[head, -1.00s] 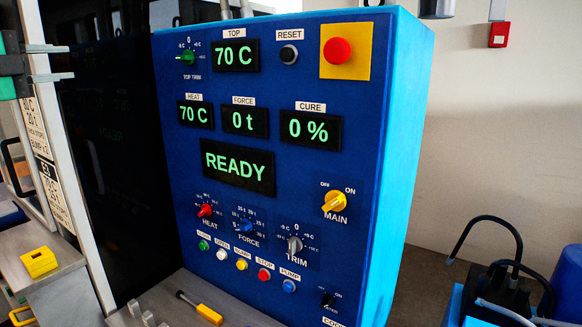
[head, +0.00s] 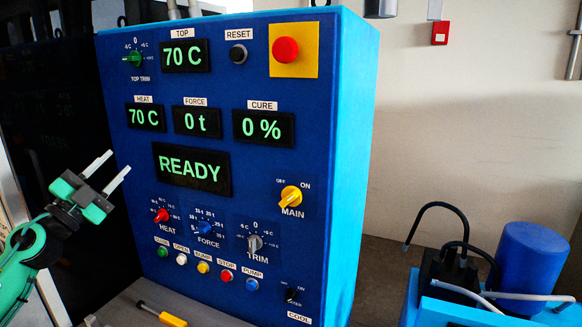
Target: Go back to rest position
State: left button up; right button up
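My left gripper (head: 107,173) shows in the head view at the left, in front of the dark part beside the blue control panel (head: 150,90). Its two pale fingers are apart with nothing between them. Its green and black arm comes in from the lower left. My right gripper is not in the picture. The panel's display (head: 192,169) reads READY, with 70 C, 0 t and 0 % above it.
A yellow-handled tool (head: 165,316) lies on the grey ledge below the panel. A red emergency button (head: 285,50) sits at the panel's top right. At the lower right are a black device (head: 446,270) with hoses and a blue cylinder (head: 531,255).

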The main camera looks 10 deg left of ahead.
pick_arm(q)
jog(key=s+d+f+n+g+y, duration=0.25)
jog(key=f+n+y, duration=0.2)
jog(key=f, duration=0.65)
jog(key=s+d+f+n+g+y, duration=0.2)
jog(key=s+f+n+y, duration=0.3)
jog(key=f, duration=0.7)
jog(key=s+d+f+n+g+y, duration=0.2)
jog(key=f+n+g+y, duration=0.3)
jog(key=f, duration=0.6)
jog(key=s+d+f+g+h, duration=0.35)
jog(key=s+d+f, duration=0.45)
jog(key=s, duration=0.4)
jog(key=s+d+f+g+h, duration=0.3)
jog(key=s+d+f+g, duration=0.3)
jog(key=s, duration=0.6)
notch_tip(320, 180, down, 32)
jog(key=d+r, duration=0.1)
jog(key=d, duration=0.1)
jog(key=s+a+f+g, duration=0.1)
jog(key=s+a+f, duration=0.1)
jog(key=s+f, duration=0.8)
jog(key=s+a+f+g, duration=0.1)
jog(key=s+f, duration=0.9)
jog(key=f, duration=0.1)
jog(key=shift+a, duration=0.4)
